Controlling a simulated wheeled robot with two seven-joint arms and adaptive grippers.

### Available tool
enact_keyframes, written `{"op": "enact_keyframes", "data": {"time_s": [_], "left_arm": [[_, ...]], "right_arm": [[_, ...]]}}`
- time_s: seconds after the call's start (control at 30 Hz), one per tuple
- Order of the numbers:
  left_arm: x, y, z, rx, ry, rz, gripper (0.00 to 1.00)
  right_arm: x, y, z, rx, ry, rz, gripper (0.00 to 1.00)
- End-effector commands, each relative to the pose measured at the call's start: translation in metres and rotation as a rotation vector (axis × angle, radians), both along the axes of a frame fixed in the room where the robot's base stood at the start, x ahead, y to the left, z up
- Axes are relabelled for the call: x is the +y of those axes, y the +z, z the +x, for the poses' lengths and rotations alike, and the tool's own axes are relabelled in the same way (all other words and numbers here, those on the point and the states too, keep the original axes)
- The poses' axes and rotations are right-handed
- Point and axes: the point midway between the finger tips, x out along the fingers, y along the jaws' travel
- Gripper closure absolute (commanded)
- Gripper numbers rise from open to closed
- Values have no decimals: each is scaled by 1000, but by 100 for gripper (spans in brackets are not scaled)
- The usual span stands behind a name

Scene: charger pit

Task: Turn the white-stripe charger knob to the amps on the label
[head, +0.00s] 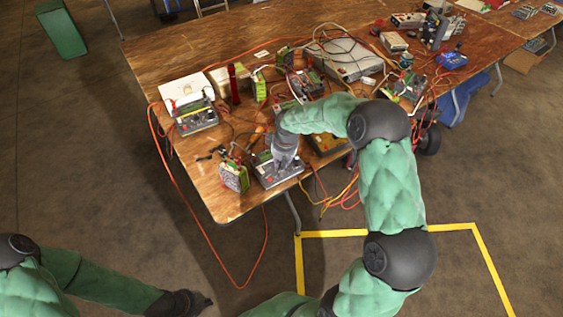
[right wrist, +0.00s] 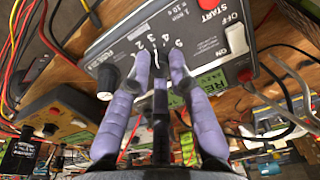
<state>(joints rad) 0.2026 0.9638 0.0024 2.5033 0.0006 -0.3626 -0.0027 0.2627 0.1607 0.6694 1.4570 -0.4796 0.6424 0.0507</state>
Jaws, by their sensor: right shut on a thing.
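The grey charger (head: 268,176) stands near the front edge of the wooden table. In the right wrist view its face (right wrist: 190,30) shows a number scale, a red START button (right wrist: 208,4) and a white OFF/ON switch (right wrist: 236,38). My right gripper (right wrist: 160,55) is shut on a dark knob (right wrist: 160,76) beside the scale, mostly hidden between the lilac fingers. A pale mark shows near the fingertips; I cannot tell exactly where the stripe points. In the head view this gripper (head: 284,158) covers part of the charger. My left gripper (head: 192,303) is low, away from the table; its fingers are unclear.
A green-and-black charger (head: 234,177) stands close to the left of the grey one. Another charger (head: 195,117) is farther back. A second black knob (right wrist: 106,80) sits left of the fingers. Red, yellow and black cables run over the table and hang from its edge.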

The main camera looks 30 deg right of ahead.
Motion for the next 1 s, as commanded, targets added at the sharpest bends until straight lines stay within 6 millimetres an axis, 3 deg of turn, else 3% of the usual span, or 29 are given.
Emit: {"op": "enact_keyframes", "data": {"time_s": [0.5, 1.0], "left_arm": [[0, -7, 0, 0, 0, 0, 100], [0, -8, 0, 0, 0, 0, 100]], "right_arm": [[0, -1, 0, 1, -405, 75, 100], [0, 0, 0, 3, -537, 99, 100]]}}
